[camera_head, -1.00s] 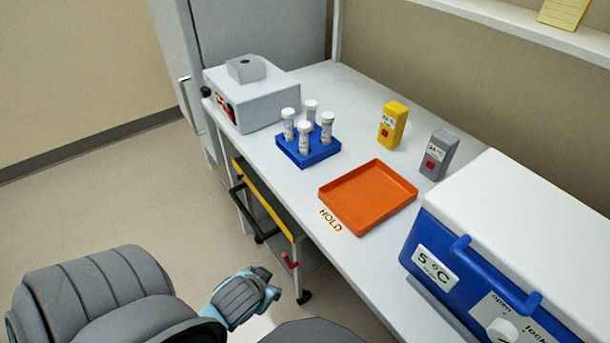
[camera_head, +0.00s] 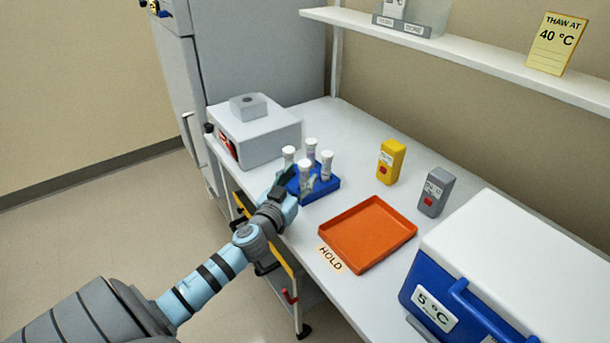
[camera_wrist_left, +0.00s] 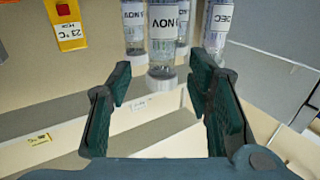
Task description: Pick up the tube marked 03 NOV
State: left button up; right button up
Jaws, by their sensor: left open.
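Several white-capped tubes stand in a blue rack (camera_head: 325,187) on the bench. In the left wrist view, the middle tube (camera_wrist_left: 163,35) and the tube left of it (camera_wrist_left: 133,22) show "NOV"; the right one (camera_wrist_left: 217,25) shows "DEC". I cannot read the day numbers. My left gripper (camera_head: 291,180) is at the rack's near left side, by the front tube (camera_head: 306,180), partly covering it. In the left wrist view its fingers (camera_wrist_left: 160,92) are apart, with the middle tube's end showing beyond the gap; I see no grip on it. My right gripper is not in view.
An orange tray (camera_head: 335,238) lies by the HOLD label (camera_head: 331,259). A yellow block (camera_head: 391,162) and a grey block (camera_head: 435,193) stand behind it. A grey-white machine (camera_head: 255,135) is left of the rack, a blue cooler (camera_head: 425,275) at right. A shelf (camera_head: 470,70) hangs above.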

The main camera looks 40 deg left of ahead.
aim_at(302, 172)
pick_arm(q)
jog(key=w, duration=0.2)
jog(key=w+a, duration=0.1)
jog(key=shift+r+p, duration=0.4)
jog(key=shift+w+f, duration=0.2)
jog(key=shift+w, duration=0.25)
jog(key=shift+s, duration=0.1)
grip_shut()
